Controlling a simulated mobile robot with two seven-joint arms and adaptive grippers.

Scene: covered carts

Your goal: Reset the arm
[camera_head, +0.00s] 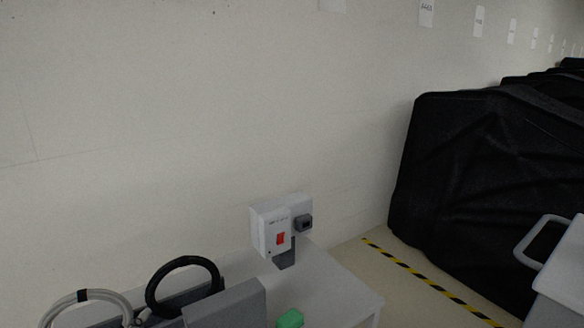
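Neither of my grippers shows in the head view, and I cannot make out either arm. A white box with a red switch (280,239) and a dark socket on its side stands upright at the wall end of a light grey surface (335,290) at the bottom centre. What my arms are doing is hidden from this view.
A black cable loop (183,260), a pale cable loop (85,294), a grey box (240,305) and a green item (290,319) are at the bottom. Black covered carts (480,170) stand right, behind yellow-black floor tape (425,281). A grey handle (527,243) juts in at right.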

